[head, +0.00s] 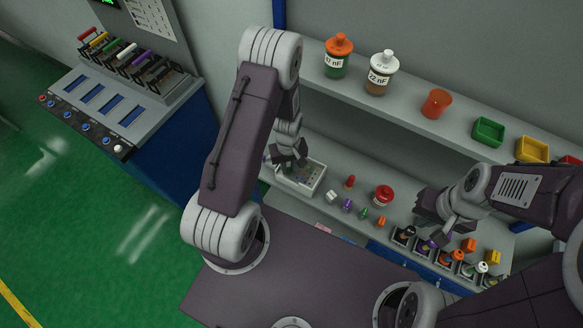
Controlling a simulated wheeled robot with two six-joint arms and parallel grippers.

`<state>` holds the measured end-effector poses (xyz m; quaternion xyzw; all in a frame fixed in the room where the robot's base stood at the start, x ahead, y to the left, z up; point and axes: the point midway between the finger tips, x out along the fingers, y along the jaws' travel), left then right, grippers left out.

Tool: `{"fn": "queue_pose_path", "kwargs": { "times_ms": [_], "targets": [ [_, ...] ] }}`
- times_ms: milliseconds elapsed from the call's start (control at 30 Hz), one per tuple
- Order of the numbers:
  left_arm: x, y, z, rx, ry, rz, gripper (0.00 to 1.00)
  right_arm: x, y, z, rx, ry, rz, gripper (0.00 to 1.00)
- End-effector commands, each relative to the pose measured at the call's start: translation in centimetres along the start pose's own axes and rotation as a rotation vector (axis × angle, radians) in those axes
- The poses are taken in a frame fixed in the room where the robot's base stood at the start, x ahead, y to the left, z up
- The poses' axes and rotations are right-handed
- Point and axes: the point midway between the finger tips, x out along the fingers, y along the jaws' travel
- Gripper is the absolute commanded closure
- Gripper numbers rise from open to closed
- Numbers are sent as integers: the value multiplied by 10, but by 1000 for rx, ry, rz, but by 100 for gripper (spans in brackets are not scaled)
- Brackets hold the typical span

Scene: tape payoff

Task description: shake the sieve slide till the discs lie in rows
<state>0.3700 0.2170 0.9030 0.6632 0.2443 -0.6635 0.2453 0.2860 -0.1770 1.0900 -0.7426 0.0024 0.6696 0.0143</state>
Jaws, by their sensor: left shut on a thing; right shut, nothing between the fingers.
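The sieve slide (311,182) looks like a pale tray with a greenish inside, on the lower shelf in the middle of the head view. My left gripper (291,169) reaches down over its left part and is shut on it, though the exact grip is partly hidden by the fingers. The discs are too small and too covered to make out, so I cannot tell how they lie. My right gripper (437,239) is shut and empty, above the row of small holders on the right of the lower shelf.
On the lower shelf stand a red-capped jar (383,195), a red peg (350,182) and several small coloured pieces. The upper shelf holds an orange-capped jar (338,56), a white-capped jar (382,74), an orange cup (436,104) and a green bin (488,131). A control console (110,105) stands left.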

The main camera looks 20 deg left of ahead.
Motion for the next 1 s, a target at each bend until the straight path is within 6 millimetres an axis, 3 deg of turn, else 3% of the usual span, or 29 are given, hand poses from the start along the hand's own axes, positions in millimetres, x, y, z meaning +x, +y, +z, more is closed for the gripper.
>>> {"fn": "queue_pose_path", "kwargs": {
  "times_ms": [33,67,133,533,800,1000],
  "targets": [
    [0,0,0,1,1,1,100,0,0,0,0,0,0,100],
    [0,0,0,1,1,1,75,0,0,0,0,0,0,100],
    [0,0,0,1,1,1,59,0,0,0,0,0,0,100],
    [-8,1,0,0,2,1,59,2,0,0,0,0,0,100],
    [-61,1,-1,1,6,4,59,8,0,1,0,0,0,100],
    [-88,1,0,1,2,1,59,9,0,1,0,0,0,100]
  ]
}}
